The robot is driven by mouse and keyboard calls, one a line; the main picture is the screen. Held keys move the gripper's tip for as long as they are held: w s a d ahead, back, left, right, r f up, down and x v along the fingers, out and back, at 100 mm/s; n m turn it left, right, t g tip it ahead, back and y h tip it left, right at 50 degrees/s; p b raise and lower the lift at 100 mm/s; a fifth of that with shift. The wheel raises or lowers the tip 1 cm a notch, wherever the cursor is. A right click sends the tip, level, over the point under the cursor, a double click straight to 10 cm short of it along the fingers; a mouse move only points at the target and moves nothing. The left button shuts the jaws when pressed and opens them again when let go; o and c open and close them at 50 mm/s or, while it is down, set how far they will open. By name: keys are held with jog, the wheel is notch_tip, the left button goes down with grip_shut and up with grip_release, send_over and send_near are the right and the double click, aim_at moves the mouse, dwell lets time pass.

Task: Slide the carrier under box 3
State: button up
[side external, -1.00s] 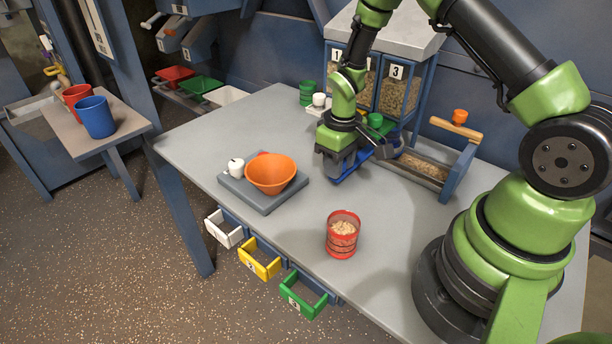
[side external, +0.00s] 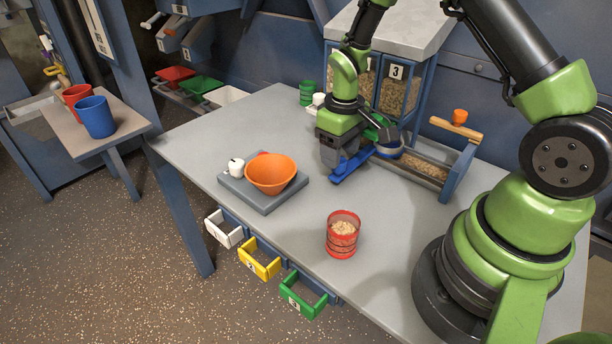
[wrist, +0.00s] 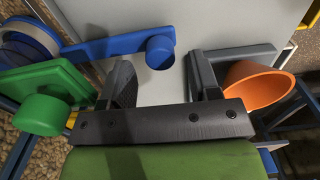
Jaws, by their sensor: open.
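Box 3 (side external: 396,72) is the grain-filled bin with a "3" label at the back of the table. The blue carrier, with its flat arm (side external: 352,168) and round ring (side external: 388,146), lies low in front of the bins. In the wrist view its arm (wrist: 105,47) ends in a round blue knob (wrist: 160,51), and the ring (wrist: 28,42) is at the upper left. My gripper (side external: 345,162) is low over the arm's near end. Its fingers (wrist: 163,80) are apart, with the knob beyond the gap between them. A green plate with a knob (wrist: 40,113) is left of the fingers.
An orange bowl (side external: 270,172) and a white weight (side external: 236,167) sit on a grey scale (side external: 262,201). A red cup of grains (side external: 342,236) stands at the front. A grain trough with a wooden handle (side external: 455,128) is right of the carrier. The table's middle is clear.

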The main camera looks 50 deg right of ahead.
notch_tip(320, 180, up, 9)
jog(key=shift+f, duration=0.15)
dwell(0.6)
